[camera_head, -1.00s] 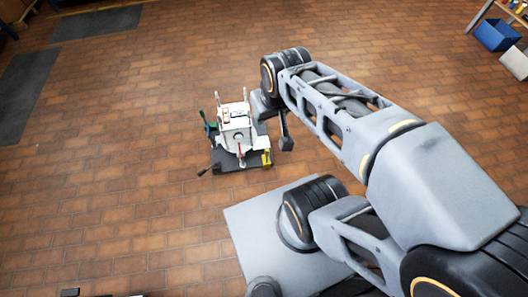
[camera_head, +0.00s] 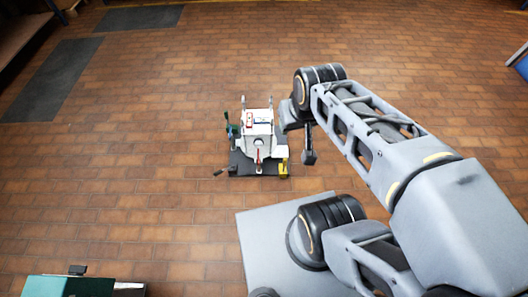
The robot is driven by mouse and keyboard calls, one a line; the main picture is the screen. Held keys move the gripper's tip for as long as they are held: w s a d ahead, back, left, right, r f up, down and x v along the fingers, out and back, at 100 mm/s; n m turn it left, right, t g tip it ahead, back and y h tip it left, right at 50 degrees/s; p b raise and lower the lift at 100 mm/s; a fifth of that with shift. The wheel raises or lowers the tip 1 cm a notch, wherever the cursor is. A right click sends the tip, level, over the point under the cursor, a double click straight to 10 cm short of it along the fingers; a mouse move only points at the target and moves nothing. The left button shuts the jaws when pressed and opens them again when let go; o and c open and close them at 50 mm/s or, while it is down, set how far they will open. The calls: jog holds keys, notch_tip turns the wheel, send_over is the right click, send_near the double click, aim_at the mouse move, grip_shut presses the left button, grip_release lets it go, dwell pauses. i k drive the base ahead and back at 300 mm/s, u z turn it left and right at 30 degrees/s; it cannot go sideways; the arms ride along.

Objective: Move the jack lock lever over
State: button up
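A white boxy device (camera_head: 258,128) stands upright on a dark base plate (camera_head: 240,167) on the floor, near the picture's middle. I cannot tell which of these is the jack lock lever. My gripper (camera_head: 308,158) hangs to the right of the device in the picture, apart from it. It is too small and dark to show whether it is open.
Brick-patterned floor around the device is clear. Dark mats (camera_head: 45,85) lie at the far left. A green object (camera_head: 62,287) shows at the lower left edge. Part of a blue bin (camera_head: 521,64) shows at the right edge.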

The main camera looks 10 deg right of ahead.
aim_at(216, 174)
jog(key=k, duration=0.35)
jog(key=u, duration=1.25)
jog(key=i, duration=1.45)
jog(key=u, duration=0.3)
